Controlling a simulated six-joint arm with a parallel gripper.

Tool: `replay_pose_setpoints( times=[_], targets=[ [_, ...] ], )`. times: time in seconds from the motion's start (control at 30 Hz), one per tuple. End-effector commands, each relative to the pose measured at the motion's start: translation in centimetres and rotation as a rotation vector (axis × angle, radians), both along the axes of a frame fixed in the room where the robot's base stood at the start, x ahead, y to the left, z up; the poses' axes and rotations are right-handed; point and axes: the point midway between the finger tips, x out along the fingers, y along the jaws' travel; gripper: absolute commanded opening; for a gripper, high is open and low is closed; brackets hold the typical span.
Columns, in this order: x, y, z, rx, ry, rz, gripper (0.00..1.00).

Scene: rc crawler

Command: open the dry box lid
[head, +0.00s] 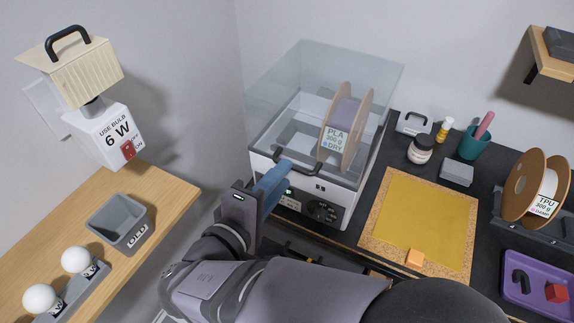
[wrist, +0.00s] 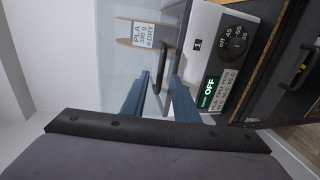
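The dry box (head: 265,165) is a white box with a tall clear lid (head: 280,85), which looks down on it. A black bar handle (head: 298,163) sits at the lid's lower front edge. In the wrist view the handle (wrist: 163,62) runs upward from between my fingertips. My gripper (head: 286,170) has blue fingers and is at the handle's left end. In the wrist view my gripper (wrist: 162,82) is open, with one finger on each side of the handle's near end and gaps showing. Contact cannot be told. A PLA spool (head: 343,125) stands inside the box.
The front panel (wrist: 222,65) has a dial and a display reading OFF. A yellow mat (head: 420,220) lies right of the box, with a TPU spool (head: 535,185) and purple tray (head: 535,272) beyond.

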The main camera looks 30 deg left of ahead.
Motion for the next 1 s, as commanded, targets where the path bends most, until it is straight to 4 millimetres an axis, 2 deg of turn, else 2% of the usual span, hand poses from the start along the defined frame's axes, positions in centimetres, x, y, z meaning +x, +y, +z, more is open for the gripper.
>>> replay_pose_setpoints(
  times=[0.1,0.3,0.63,0.77,1.0],
  targets=[
    [1.5,-0.1,-0.1,-0.003,0.001,-0.003,0.27],
    [3.0,-0.1,-0.6,-0.001,0.001,-0.002,0.27],
    [3.2,0.0,-0.8,0.000,0.002,0.000,0.27],
    [3.2,0.0,-0.7,0.000,0.002,0.000,0.00],
    [3.2,0.0,-0.6,0.001,0.004,0.000,0.00]
  ],
)
